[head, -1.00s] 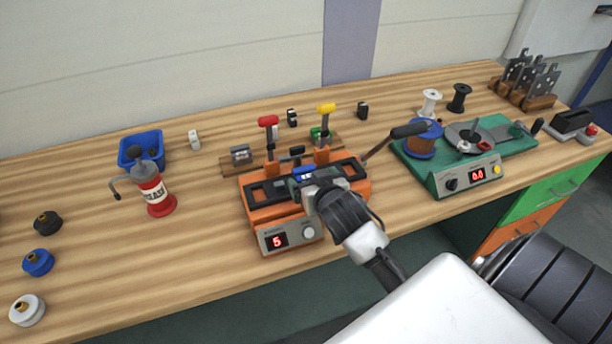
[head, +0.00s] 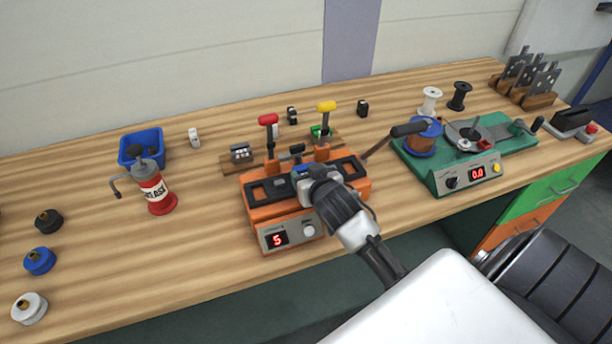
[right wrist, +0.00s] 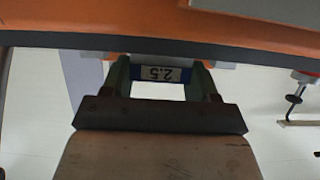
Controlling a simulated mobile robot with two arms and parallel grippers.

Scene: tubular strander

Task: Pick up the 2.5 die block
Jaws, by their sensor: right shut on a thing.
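The 2.5 die block (right wrist: 160,74) is a blue block with a white label, its number upside down in the right wrist view. My right gripper (right wrist: 161,77) is shut on it, with one dark green finger on each side. In the head view the right gripper (head: 309,178) is over the front middle of the orange machine (head: 272,213), and a bit of the blue block (head: 301,170) shows at its tip. The gripper hides most of the block there. I cannot tell whether the block touches the machine. My left gripper is not in view.
Red (head: 268,120) and yellow (head: 326,107) handles stand up behind the gripper, with a black-gripped lever (head: 408,129) to the right. A green machine (head: 470,180) with a copper-wire spool stands further right. A red grease can (head: 156,192) stands left. Bare bench lies between it and the orange machine.

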